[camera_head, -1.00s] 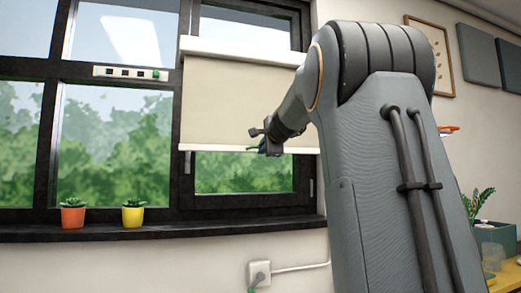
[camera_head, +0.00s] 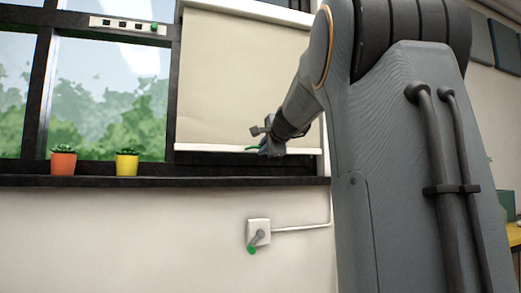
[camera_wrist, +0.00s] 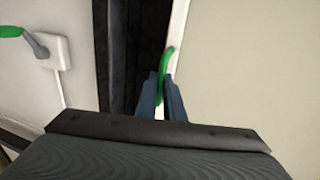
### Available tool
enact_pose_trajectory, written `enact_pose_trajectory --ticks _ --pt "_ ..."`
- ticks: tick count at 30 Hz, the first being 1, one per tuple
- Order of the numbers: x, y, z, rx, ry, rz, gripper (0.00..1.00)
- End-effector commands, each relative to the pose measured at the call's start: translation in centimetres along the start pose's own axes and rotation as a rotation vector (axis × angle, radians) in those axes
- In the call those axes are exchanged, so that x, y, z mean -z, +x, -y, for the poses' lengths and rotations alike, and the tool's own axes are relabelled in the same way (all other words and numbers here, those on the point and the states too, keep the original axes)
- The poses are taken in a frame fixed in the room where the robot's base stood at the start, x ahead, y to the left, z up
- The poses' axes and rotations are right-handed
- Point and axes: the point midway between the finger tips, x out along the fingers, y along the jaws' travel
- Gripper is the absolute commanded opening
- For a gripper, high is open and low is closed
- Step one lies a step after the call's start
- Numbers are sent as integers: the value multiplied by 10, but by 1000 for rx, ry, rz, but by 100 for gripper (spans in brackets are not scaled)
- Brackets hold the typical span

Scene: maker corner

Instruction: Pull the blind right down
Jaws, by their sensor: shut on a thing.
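The cream blind (camera_head: 240,85) hangs over the right window pane in the head view. Its white bottom bar (camera_head: 215,148) is just above the dark lower window frame, close to the sill. A green pull loop (camera_head: 252,148) is on the bar. My gripper (camera_head: 266,149) is at the bar, shut on the loop. In the wrist view the green loop (camera_wrist: 165,64) runs between the fingers of my gripper (camera_wrist: 165,98). The blind (camera_wrist: 250,70) fills the right side there.
The dark window sill (camera_head: 90,181) runs below the bar. An orange pot (camera_head: 63,163) and a yellow pot (camera_head: 127,164) stand on it, left of the blind. A wall box with a green-tipped lever (camera_head: 258,233) is below the sill. A switch strip (camera_head: 125,25) is at upper left.

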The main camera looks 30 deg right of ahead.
Motion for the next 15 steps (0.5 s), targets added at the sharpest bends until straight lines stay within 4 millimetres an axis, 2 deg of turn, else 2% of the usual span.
enact_pose_trajectory --ticks 1,6,15 --pt "0 5 -14 -1 1 0 0" --pt "0 9 -35 0 0 0 0" --pt "0 13 -56 -1 1 0 0"
